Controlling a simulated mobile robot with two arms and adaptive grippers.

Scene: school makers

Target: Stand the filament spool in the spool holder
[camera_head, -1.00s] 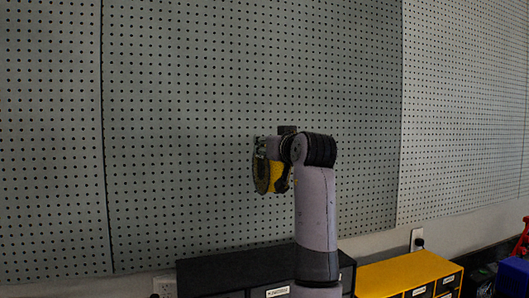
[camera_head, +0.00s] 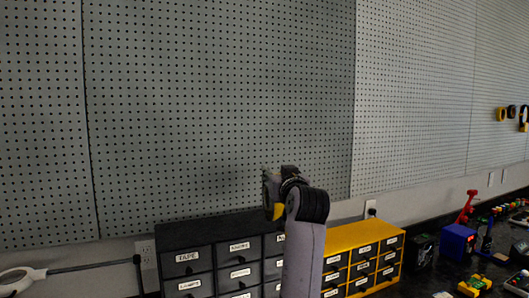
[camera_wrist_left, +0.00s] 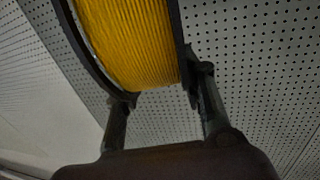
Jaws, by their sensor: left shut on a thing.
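The filament spool (camera_wrist_left: 127,42) shows large in the left wrist view, with yellow filament wound between dark flanges. My left gripper (camera_wrist_left: 160,95) is shut on the spool, one finger at each flange. In the head view my left gripper (camera_head: 276,190) is raised in front of the pegboard, above the drawer cabinets. Only a little of the yellow spool (camera_head: 279,211) shows there, because my wrist and arm cover the rest. I cannot make out the spool holder in these frames. My right gripper is not in view.
A black drawer cabinet (camera_head: 190,236) and a yellow drawer cabinet (camera_head: 345,236) stand against the wall below the arm. To the right, a blue box (camera_head: 458,243), a red tool (camera_head: 466,207) and several small items crowd the dark bench. A white ring-shaped lamp (camera_head: 18,278) is at lower left.

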